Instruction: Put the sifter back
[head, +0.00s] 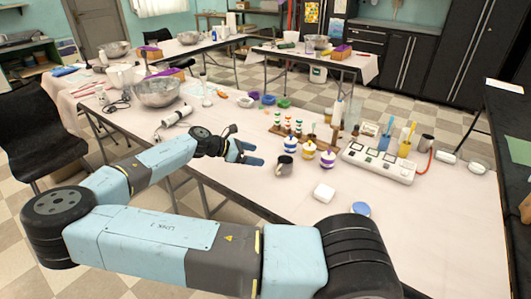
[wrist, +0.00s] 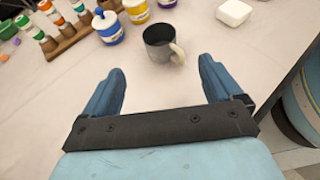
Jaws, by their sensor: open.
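A grey metal cup with a pale handle (head: 285,166), which looks like the sifter, stands upright on the near table. In the wrist view the cup (wrist: 158,40) is just beyond my fingertips, with its open top toward the camera and its handle on the right. My gripper (head: 250,154) is open and empty, to the left of the cup in the head view. In the wrist view my gripper (wrist: 163,72) has its two blue fingers spread wide with bare table between them. The cup does not touch the fingers.
Lidded jars (head: 309,149) stand close behind the cup, beside a rack of small bottles (wrist: 62,35). A white control panel (head: 378,164) is at right. The front of the table (head: 430,240) is clear.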

